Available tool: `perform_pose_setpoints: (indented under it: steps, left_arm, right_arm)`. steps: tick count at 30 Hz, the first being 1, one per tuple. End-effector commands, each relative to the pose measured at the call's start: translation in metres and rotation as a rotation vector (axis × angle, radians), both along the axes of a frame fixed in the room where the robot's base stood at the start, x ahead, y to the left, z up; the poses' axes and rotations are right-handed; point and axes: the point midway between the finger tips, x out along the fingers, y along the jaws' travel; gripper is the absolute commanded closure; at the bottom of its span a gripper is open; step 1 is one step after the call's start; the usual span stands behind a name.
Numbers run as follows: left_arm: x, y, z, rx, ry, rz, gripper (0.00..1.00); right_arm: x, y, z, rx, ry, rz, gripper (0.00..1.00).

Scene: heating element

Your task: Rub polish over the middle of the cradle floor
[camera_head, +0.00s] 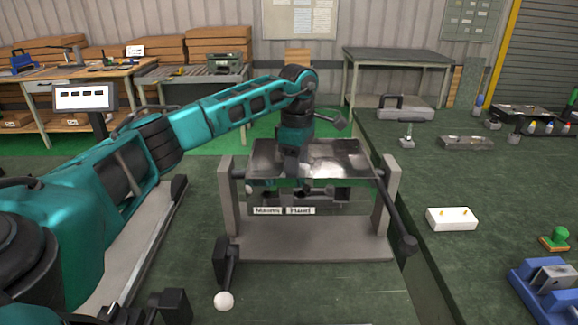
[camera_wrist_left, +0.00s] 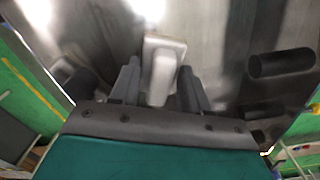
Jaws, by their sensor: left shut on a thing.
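The cradle has a shiny metal floor (camera_head: 338,160), mottled with light and dark reflections, between two grey posts. The floor also fills the upper part of the left wrist view (camera_wrist_left: 222,45). My left arm reaches in from the left, and my left gripper (camera_head: 291,168) points down at the floor, left of its middle in the head view. In the wrist view, the left gripper (camera_wrist_left: 160,82) is shut on a pale block-like pad (camera_wrist_left: 162,68). The pad appears against the metal floor; I cannot tell whether it touches.
A lever with a white ball (camera_head: 223,301) sticks out at the cradle's front left, and a dark bar (camera_head: 396,215) at its right. A green-topped bench (camera_head: 470,195) on the right holds a white block (camera_head: 452,218), a green-knobbed stamp (camera_head: 558,237) and a blue fixture (camera_head: 545,285).

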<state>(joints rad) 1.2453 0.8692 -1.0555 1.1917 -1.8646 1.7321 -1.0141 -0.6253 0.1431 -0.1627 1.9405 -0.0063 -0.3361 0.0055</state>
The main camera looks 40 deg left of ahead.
Motion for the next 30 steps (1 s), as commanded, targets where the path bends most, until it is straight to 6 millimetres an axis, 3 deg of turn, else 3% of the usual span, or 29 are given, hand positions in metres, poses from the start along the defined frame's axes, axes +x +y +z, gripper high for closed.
perform_pose_setpoints:
  steps: [30]
  left_arm:
    - [0.040, -0.048, 0.000, 0.000, 0.000, -0.001, 0.78]
  right_arm:
    - [0.000, 0.000, 0.000, 0.000, 0.000, 0.000, 1.00]
